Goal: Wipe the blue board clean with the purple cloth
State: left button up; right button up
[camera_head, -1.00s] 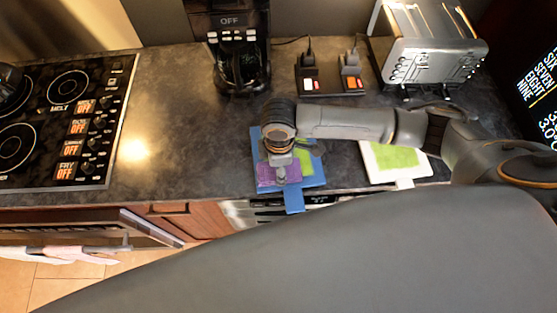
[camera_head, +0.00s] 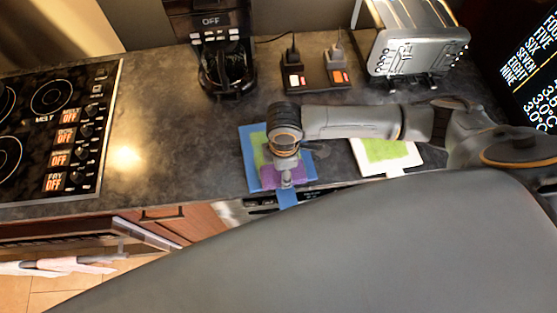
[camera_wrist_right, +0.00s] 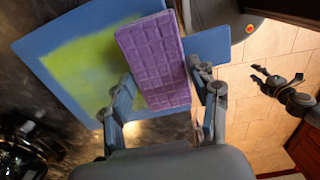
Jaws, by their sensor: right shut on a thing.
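The blue board (camera_head: 249,160) lies on the counter near its front edge, its handle toward the edge. A yellow-green smear (camera_head: 260,149) is on it, large in the right wrist view (camera_wrist_right: 85,70). The purple cloth (camera_head: 268,177) is a quilted block in the right wrist view (camera_wrist_right: 155,62). My right gripper (camera_head: 287,180) is shut on the cloth, its fingers on both sides of it. The cloth is over the board's front part; contact cannot be told. My left gripper (camera_wrist_right: 279,82) shows open and empty at the right of the wrist view, away from the board.
A white board (camera_head: 411,160) with a green patch lies to the right. A coffee maker (camera_head: 222,50), a dark block with plugs (camera_head: 318,77) and a toaster (camera_head: 415,40) stand behind. A cooktop (camera_head: 60,120) is at left. The counter between cooktop and board is clear.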

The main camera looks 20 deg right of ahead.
jog(key=shift+w+d, duration=0.3)
jog(key=shift+w, duration=1.25)
jog(key=shift+w+d, duration=0.25)
jog(key=shift+w, duration=1.3)
jog(key=shift+w+d, duration=0.3)
jog(key=shift+w, duration=1.25)
jog(key=shift+w+d+b, duration=0.25)
jog(key=shift+w, duration=0.8)
jog(key=shift+w+d+b, duration=0.2)
jog(key=shift+w+b, duration=0.1)
jog(key=shift+w, duration=0.7)
jog(key=shift+w+d+b, duration=0.25)
jog(key=shift+w, duration=0.8)
jog(key=shift+s+d+p, duration=0.2)
jog(key=shift+d+p, duration=0.25)
jog(key=shift+d, duration=0.2)
jog(key=shift+s+d, duration=0.15)
jog(key=shift+d, duration=0.65)
jog(key=shift+s+a+p, duration=0.15)
jog(key=shift+s+p, duration=0.05)
jog(key=shift+s, duration=0.35)
jog(key=shift+s+a+p, duration=0.15)
jog(key=shift+s, duration=0.4)
jog(key=shift+s+a, duration=0.45)
jog(key=shift+s, duration=1.7)
jog(key=shift+s+a, duration=0.45)
jog(key=shift+s, duration=1.75)
jog(key=shift+s+a, duration=0.45)
jog(key=shift+s, duration=1.7)
